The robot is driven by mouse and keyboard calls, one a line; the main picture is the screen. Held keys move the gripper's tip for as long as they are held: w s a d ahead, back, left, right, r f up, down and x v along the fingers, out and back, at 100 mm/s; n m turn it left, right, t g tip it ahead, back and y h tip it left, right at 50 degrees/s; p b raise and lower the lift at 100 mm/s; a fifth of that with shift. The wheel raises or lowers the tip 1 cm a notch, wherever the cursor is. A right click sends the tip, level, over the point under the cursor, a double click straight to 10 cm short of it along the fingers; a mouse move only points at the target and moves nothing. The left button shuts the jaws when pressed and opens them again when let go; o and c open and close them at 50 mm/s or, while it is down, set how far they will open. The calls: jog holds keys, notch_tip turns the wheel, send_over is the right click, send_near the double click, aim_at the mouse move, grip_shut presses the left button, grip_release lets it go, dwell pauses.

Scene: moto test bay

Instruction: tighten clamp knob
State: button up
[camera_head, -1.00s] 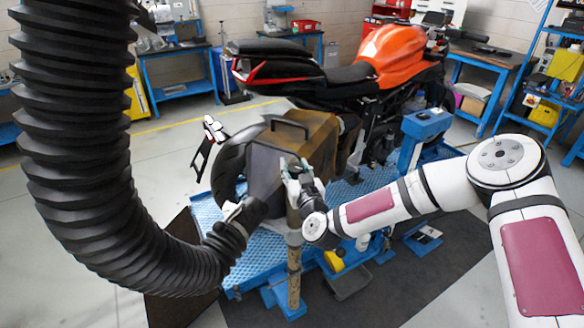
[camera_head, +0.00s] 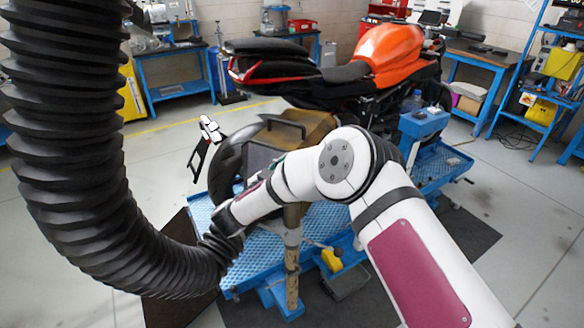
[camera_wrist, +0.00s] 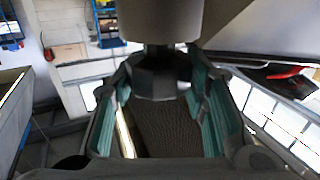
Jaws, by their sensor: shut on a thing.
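The clamp knob (camera_wrist: 157,77) is dark and faceted, on a short stem below a grey body in the wrist view. My gripper (camera_wrist: 160,88) is shut on it, with teal-lined fingers on both sides. In the head view the gripper and knob are hidden behind my forearm and wrist, which reach to the end of the black corrugated hose (camera_head: 85,150). I cannot tell how tight the knob is.
The orange motorcycle (camera_head: 390,47) stands on a blue lift platform (camera_head: 207,213). Workbenches (camera_head: 180,72) line the back wall. Grey floor is open at left.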

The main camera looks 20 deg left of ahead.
jog(key=shift+r+m+g+h, duration=0.1)
jog(key=shift+m+g+h, duration=0.2)
jog(key=shift+m+h, duration=0.45)
jog(key=shift+d+h, duration=0.1)
jog(key=shift+h, duration=0.35)
jog(key=o, duration=1.2)
jog(key=shift+w, duration=0.1)
jog(key=v, duration=1.2)
jog(key=shift+r, duration=0.1)
